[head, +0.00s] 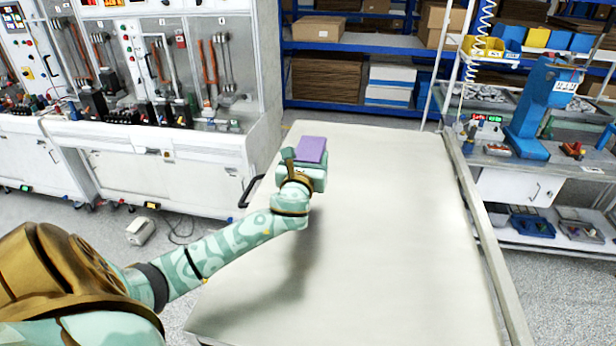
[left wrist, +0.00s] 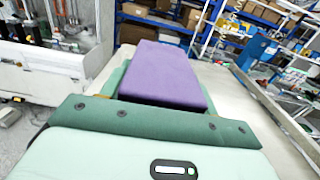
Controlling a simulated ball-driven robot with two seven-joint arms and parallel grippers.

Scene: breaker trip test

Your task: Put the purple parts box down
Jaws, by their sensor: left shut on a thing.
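The purple parts box (head: 311,149) is in my left gripper (head: 305,168), over the far left part of the pale table (head: 390,230). In the left wrist view the purple box (left wrist: 163,77) lies between the green fingers of the left gripper (left wrist: 160,95). The gripper is shut on it. In the head view a shadow falls on the table below my left forearm. Whether the box's underside touches the table is hidden by the gripper. My right gripper is in neither view.
The table top is otherwise bare, with wide free room to the right and in front. White test cabinets (head: 180,160) stand along the left. Blue shelves with cardboard boxes (head: 318,28) stand behind. A workbench with a blue press (head: 538,105) stands at the right.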

